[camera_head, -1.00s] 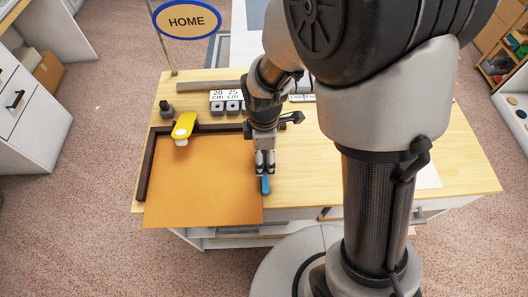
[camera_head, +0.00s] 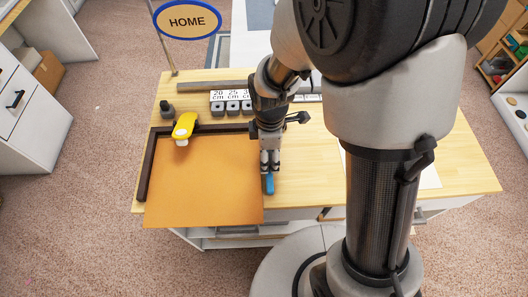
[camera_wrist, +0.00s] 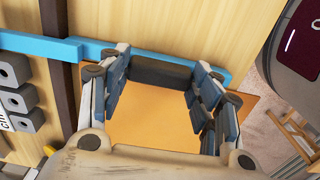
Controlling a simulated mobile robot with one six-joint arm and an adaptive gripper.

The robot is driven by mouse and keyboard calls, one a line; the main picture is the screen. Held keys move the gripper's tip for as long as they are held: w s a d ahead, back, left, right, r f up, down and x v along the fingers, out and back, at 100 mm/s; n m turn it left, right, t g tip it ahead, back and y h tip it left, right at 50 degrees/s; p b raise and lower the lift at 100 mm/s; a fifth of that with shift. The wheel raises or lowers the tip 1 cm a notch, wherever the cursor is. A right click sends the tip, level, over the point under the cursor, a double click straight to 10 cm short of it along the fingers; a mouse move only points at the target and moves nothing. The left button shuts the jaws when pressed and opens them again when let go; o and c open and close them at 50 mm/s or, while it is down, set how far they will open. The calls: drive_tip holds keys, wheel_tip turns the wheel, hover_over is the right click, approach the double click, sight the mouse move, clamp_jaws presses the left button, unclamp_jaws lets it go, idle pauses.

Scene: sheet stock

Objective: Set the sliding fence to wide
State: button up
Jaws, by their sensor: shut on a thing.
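The sliding fence is a blue bar (camera_wrist: 35,47) that crosses a dark rail (camera_wrist: 60,75) in the wrist view. Its near end (camera_head: 269,184) shows below my gripper (camera_head: 270,168) in the head view, just right of the orange sheet (camera_head: 205,185). In the wrist view my gripper (camera_wrist: 160,85) has its fingers on either side of a dark block (camera_wrist: 160,71) at the blue bar and is shut on it. The dark rail (camera_head: 146,165) also runs along the sheet's left and back edges. My arm hides much of the bar in the head view.
A yellow clamp-like piece (camera_head: 185,126) with a white pad sits over the sheet's back left. Grey blocks (camera_head: 232,107) under labels reading 20 and 25 cm stand behind the rail. Bare wooden bench top (camera_head: 310,180) lies right of the fence.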

drive_tip(key=d, duration=0.8)
drive_tip(key=shift+s+d+p, duration=0.1)
drive_tip(key=shift+d+p, duration=0.3)
drive_tip(key=o, duration=1.1)
drive_tip(key=shift+c, duration=0.2)
drive_tip(key=o, duration=0.4)
drive_tip(key=shift+d, duration=0.15)
drive_tip(key=shift+o, duration=0.3)
drive_tip(key=shift+r, duration=0.1)
drive_tip(key=shift+r, duration=0.4)
wheel_tip(320, 180, up, 11)
